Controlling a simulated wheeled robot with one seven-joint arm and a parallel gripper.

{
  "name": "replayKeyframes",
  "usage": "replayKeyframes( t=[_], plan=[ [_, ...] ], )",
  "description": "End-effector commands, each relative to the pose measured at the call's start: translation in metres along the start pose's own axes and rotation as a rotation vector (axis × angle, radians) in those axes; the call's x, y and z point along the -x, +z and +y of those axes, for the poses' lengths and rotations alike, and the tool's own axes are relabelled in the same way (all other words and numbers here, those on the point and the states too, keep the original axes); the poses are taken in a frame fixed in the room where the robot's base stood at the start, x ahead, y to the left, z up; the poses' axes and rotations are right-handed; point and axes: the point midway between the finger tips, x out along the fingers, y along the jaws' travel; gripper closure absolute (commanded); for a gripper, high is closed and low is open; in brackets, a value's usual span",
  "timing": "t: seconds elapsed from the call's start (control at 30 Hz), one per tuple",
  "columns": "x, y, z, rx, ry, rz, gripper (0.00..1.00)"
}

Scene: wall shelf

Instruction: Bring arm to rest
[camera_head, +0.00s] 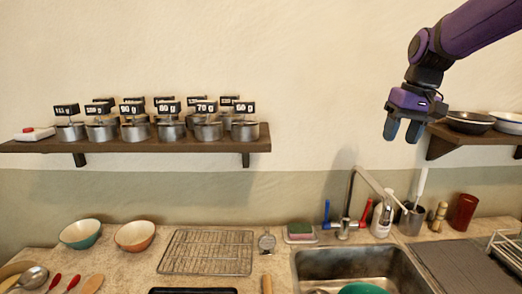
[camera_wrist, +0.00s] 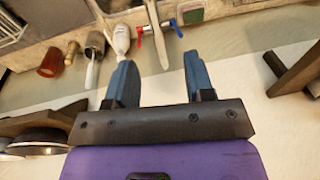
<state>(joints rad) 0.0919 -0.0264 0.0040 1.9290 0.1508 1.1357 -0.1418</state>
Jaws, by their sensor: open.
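My purple arm reaches in from the upper right in the head view. My gripper (camera_head: 403,132) hangs with its two blue fingers pointing down, in front of the wall and just left of the right shelf. In the wrist view, the gripper (camera_wrist: 160,75) shows two blue fingers spread apart with nothing between them. The fingers touch nothing that I can see.
The left shelf (camera_head: 200,146) holds several labelled metal pots. The right shelf (camera_head: 443,134), close to my gripper, holds dark and white pans (camera_head: 468,122). Below are the faucet (camera_head: 365,180), sink (camera_head: 360,262) and cluttered counter. The wall between the shelves is clear.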

Motion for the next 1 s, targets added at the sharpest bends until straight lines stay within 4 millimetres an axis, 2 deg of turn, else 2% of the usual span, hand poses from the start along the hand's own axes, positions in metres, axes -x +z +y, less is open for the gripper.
replayKeyframes(
  t=[0.03, 0.3, 0.53, 0.7, 0.83, 1.0],
  plan=[
    [0.008, 0.017, -0.004, 0.004, 0.009, 0.023, 0.52],
    [0.025, 0.101, -0.015, 0.012, 0.055, 0.127, 0.52],
    [0.023, 0.171, -0.018, 0.020, 0.088, 0.219, 0.52],
    [0.013, 0.217, -0.017, 0.026, 0.106, 0.283, 0.52],
    [0.004, 0.240, -0.016, 0.029, 0.115, 0.319, 0.52],
    [-0.003, 0.255, -0.014, 0.030, 0.121, 0.341, 0.52]
  ],
)
